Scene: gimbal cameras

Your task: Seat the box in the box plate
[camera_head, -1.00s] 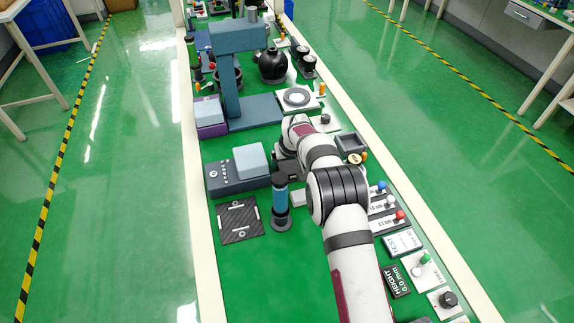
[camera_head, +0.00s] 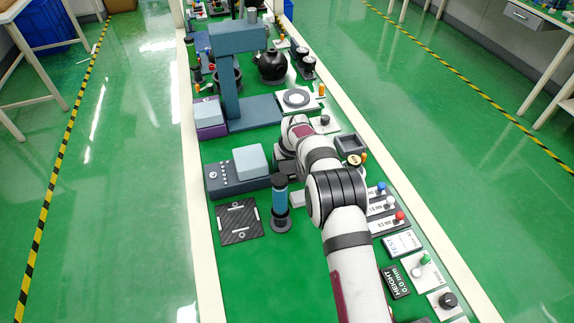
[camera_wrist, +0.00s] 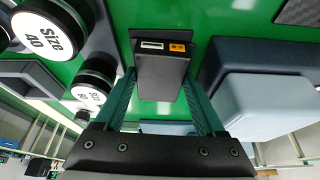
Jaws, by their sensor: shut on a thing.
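My gripper (camera_wrist: 160,80) has teal fingers on both sides of a small black box (camera_wrist: 161,70) in the wrist view. The fingers are shut on it. The box's end face carries a white slot and an orange connector. In the head view my gripper (camera_head: 287,169) is a dark shape at the end of the arm, beside the blue-grey block, and the box cannot be made out there. A dark carbon-patterned plate (camera_head: 238,221) with white strips, which looks like the box plate, lies flat on the green mat. A dark plate corner (camera_wrist: 298,12) shows at the wrist view's upper right.
A blue-grey device (camera_head: 238,175) with buttons stands close to my gripper. A blue-and-black cylinder (camera_head: 281,203) stands upright beside the plate. Round size-marked knobs (camera_wrist: 45,32) are at the wrist view's left. The green mat in front of the plate is clear.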

